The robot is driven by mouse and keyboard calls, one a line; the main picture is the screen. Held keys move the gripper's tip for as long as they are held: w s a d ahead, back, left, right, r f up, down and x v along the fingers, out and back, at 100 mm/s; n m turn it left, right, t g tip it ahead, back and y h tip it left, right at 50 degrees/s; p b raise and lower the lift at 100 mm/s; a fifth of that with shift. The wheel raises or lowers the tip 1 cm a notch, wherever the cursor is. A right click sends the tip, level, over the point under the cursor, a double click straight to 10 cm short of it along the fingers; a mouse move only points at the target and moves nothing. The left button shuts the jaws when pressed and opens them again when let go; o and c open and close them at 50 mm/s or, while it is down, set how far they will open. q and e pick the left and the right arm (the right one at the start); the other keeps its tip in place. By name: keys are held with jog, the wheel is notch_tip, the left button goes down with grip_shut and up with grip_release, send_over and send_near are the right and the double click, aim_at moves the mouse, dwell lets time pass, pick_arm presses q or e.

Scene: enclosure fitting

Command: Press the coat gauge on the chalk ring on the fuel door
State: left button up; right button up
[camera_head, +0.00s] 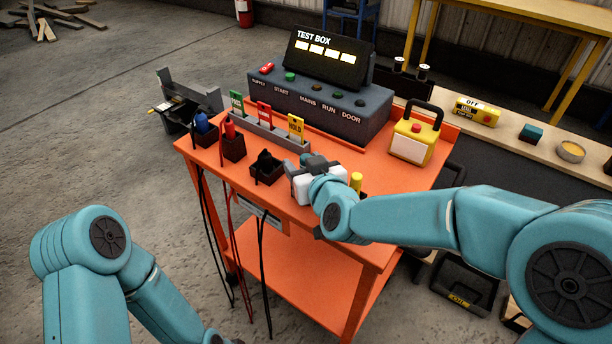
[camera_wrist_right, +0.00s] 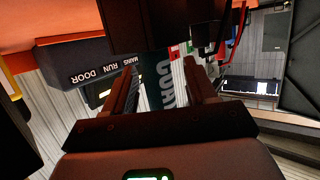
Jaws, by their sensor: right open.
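My right gripper (camera_head: 316,165) is over the front of the orange cart. In the wrist view its two fingers (camera_wrist_right: 162,85) stand apart, with a dark upright face bearing partly hidden white letters (camera_wrist_right: 165,85) showing between them. I cannot tell whether that face is the coat gauge, or whether the fingers touch it. The gauge is not clearly identifiable in the head view. Neither the fuel door nor a chalk ring can be made out. My left arm shows at the lower left, its gripper out of view.
The orange cart (camera_head: 395,182) carries the test box (camera_head: 325,100), several coloured tags, a lead holder (camera_head: 233,147) and a yellow-black handled box (camera_head: 415,135). Leads hang off its front.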

jog(key=shift+w+a+f, duration=0.1)
jog(key=shift+w+a, duration=0.05)
jog(key=shift+w, duration=0.25)
grip_shut()
